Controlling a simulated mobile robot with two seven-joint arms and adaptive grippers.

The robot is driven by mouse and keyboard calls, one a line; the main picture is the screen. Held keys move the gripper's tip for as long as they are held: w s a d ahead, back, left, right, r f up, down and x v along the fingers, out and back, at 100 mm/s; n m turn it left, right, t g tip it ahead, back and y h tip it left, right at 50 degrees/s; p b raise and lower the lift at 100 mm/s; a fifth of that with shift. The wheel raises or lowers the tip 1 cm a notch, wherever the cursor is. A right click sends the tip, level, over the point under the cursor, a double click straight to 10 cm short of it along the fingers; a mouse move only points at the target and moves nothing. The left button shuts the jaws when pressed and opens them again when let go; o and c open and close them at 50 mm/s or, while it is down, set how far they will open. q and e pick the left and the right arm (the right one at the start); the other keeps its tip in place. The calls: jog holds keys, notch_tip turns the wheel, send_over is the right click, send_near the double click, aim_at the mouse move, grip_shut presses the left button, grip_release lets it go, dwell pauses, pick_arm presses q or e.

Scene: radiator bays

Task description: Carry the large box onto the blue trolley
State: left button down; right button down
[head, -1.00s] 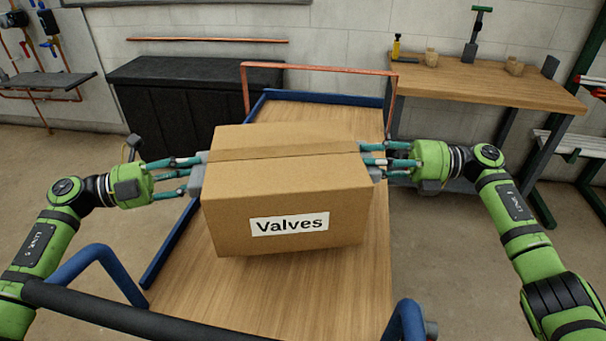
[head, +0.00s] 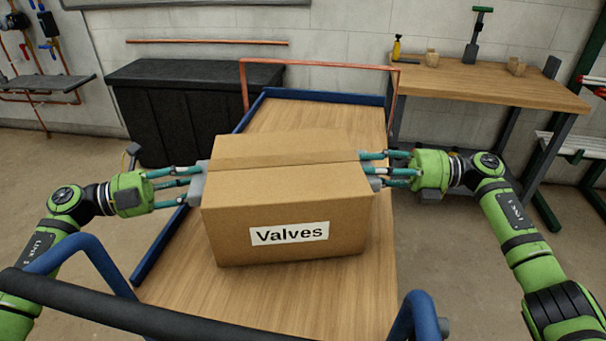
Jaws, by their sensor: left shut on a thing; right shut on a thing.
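The large brown cardboard box (head: 290,193) has a white "Valves" label on its front. It is level and over the wooden deck of the blue trolley (head: 170,296). My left gripper (head: 197,183) is shut on the box's left side and my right gripper (head: 372,171) on its right side. The inner fingertips are partly hidden at the box's edges. A shadow lies close under the box's front edge. I cannot tell whether its underside touches the deck.
A black chest (head: 160,105) stands behind left. A wooden workbench (head: 490,84) with small items stands behind right. Deck shows bare before and behind the box.

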pick_arm(q)
jog(key=shift+f, duration=0.3)
pick_arm(e)
jog(key=shift+f, duration=0.25)
pick_arm(q)
jog(key=c, duration=1.1)
grip_release()
jog(key=shift+f+b, duration=0.2)
jog(key=shift+b, duration=0.1)
pick_arm(e)
jog(key=c, duration=1.1)
grip_release()
jog(key=shift+f, duration=0.15)
pick_arm(q)
jog(key=o, duration=0.3)
jog(key=shift+r, duration=0.1)
pick_arm(e)
jog(key=o, duration=0.3)
pick_arm(q)
jog(key=shift+s, duration=0.1)
pick_arm(e)
jog(key=shift+s, duration=0.1)
pick_arm(q)
jog(key=shift+a, duration=0.1)
